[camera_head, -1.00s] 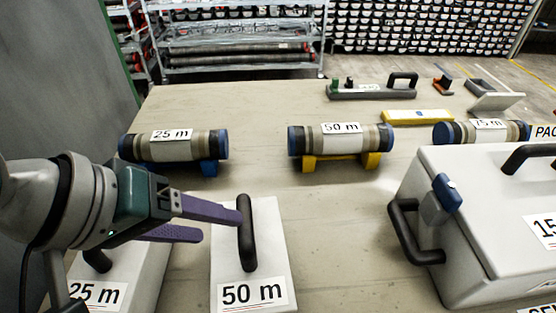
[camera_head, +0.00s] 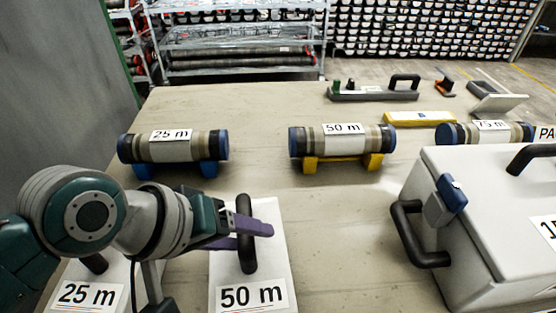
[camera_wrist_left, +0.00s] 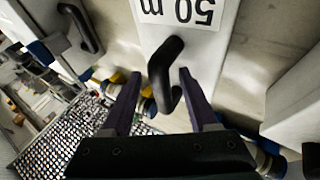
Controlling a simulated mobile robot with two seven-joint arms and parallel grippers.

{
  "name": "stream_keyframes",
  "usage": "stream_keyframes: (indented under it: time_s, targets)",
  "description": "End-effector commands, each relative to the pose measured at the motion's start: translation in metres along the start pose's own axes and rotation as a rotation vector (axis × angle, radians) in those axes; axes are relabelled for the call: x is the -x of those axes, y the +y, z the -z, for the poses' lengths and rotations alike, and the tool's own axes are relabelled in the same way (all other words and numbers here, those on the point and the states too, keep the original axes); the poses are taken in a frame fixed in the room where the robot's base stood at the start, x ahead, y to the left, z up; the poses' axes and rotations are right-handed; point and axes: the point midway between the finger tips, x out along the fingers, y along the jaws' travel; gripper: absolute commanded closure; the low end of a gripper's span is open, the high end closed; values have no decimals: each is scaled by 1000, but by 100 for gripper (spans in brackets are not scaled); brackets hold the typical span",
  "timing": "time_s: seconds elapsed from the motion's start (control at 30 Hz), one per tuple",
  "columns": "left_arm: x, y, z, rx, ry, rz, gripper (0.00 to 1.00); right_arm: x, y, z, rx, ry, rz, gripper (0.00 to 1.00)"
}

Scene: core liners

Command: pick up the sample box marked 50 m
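The white sample box marked 50 m (camera_head: 273,268) stands at the front middle of the table. It has a black upright handle (camera_head: 246,225) on its lid. My left gripper (camera_head: 256,237) is open, with its purple fingers on either side of that handle. In the left wrist view the handle (camera_wrist_left: 163,75) stands between the two fingertips of the gripper (camera_wrist_left: 159,80), with a gap on each side. The box lid and its 50 m label (camera_wrist_left: 180,10) show there too. My right gripper is in neither view.
A box marked 25 m (camera_head: 88,294) stands close on the left, partly behind my arm. A large white case (camera_head: 470,215) with black handles stands on the right. Core tubes marked 25 m (camera_head: 172,146), 50 m (camera_head: 341,140) and 75 m (camera_head: 487,133) lie behind on cradles.

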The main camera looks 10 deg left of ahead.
Motion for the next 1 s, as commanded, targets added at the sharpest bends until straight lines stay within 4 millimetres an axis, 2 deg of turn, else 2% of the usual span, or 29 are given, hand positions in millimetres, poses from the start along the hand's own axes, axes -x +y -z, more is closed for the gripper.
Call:
stream_keyframes:
  time_s: [0.07, 0.5, 1.0]
  targets:
    - [0, 0, 0, 0, 0, 0, 51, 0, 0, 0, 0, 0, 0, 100]
    - [0, 0, 0, 0, 0, 1, 100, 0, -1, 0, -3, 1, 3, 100]
    - [0, 0, 0, -1, 0, 1, 100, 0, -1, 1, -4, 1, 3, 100]
